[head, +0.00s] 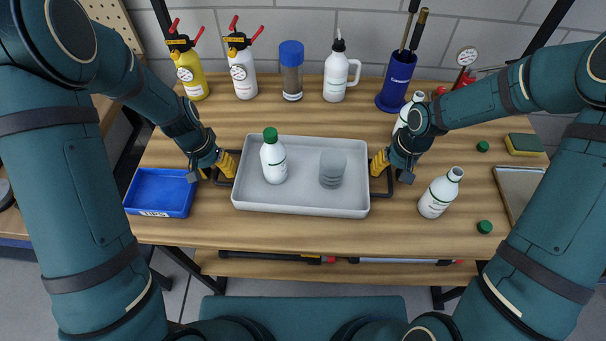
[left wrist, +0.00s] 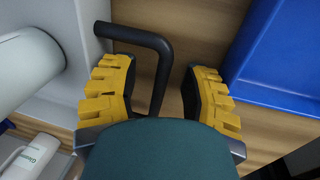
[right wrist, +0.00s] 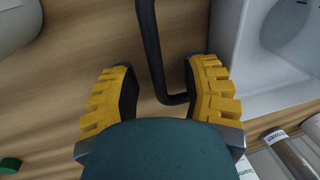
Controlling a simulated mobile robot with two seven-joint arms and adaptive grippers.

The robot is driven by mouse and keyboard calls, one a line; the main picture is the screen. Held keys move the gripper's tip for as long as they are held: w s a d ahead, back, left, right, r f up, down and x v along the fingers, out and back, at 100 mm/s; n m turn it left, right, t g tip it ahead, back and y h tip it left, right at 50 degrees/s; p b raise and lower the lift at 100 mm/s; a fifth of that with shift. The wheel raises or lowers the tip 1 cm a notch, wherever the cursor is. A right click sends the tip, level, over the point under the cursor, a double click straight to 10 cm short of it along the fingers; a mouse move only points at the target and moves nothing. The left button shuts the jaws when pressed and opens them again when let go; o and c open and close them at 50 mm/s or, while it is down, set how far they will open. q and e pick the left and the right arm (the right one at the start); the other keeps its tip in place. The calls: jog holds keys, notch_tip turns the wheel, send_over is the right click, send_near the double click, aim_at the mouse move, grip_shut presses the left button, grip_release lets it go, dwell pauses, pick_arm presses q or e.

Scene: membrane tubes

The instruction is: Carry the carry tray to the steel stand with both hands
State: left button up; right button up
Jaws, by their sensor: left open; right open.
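The grey carry tray (head: 300,208) sits on the wooden bench with a black handle at each end. In it stand a white bottle with a green cap (head: 273,160) and a grey stack of discs (head: 332,168). My left gripper (head: 226,168) is open at the left handle; in the left wrist view the black handle (left wrist: 160,75) lies between the yellow fingers, apart from them. My right gripper (head: 381,168) is open at the right handle; in the right wrist view that handle (right wrist: 152,50) passes between the fingers. I cannot identify the steel stand for sure.
A blue bin (head: 160,192) stands close left of the tray. An uncapped white bottle (head: 440,193) stands to the right, another (head: 402,118) behind my right gripper. Several bottles and a blue holder (head: 397,82) line the back. A metal-looking flat tray (head: 520,190) lies at the right edge.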

pick_arm(q)
jog(key=shift+f, duration=0.15)
pick_arm(e)
jog(key=shift+f, duration=0.15)
pick_arm(q)
grip_shut()
pick_arm(e)
grip_shut()
pick_arm(q)
jog(key=shift+r, duration=0.2)
pick_arm(e)
jog(key=shift+r, duration=0.2)
